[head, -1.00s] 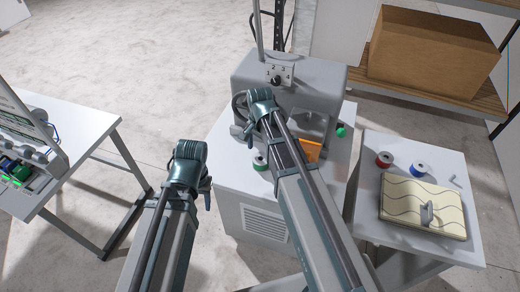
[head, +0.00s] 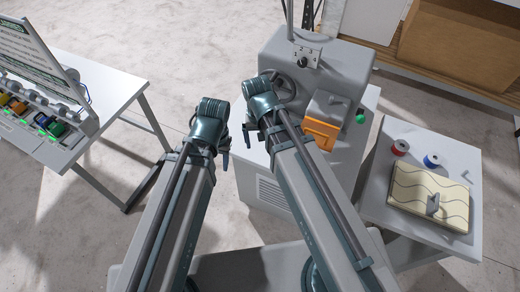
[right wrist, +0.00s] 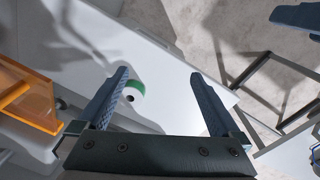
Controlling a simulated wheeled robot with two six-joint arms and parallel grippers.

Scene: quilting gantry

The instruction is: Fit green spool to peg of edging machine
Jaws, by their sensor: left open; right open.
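The edging machine (head: 290,55) is a grey machine standing on a white cabinet, with an orange part (head: 320,132) at its front. The green spool (right wrist: 136,88) shows in the right wrist view as a white and green round piece on the pale top. It lies between my right gripper's fingers as seen there, close to the left finger, which partly covers it. My left gripper (head: 224,148) is open, left of the cabinet. I cannot make out the peg clearly.
A green round piece (head: 360,116) is at the machine's right. A side table (head: 377,200) holds a red spool (head: 400,147), a blue spool (head: 432,160) and a quilted pad (head: 428,196). A rack of coloured spools (head: 35,115) stands on the left table. The orange part (right wrist: 25,95) is close to the right gripper.

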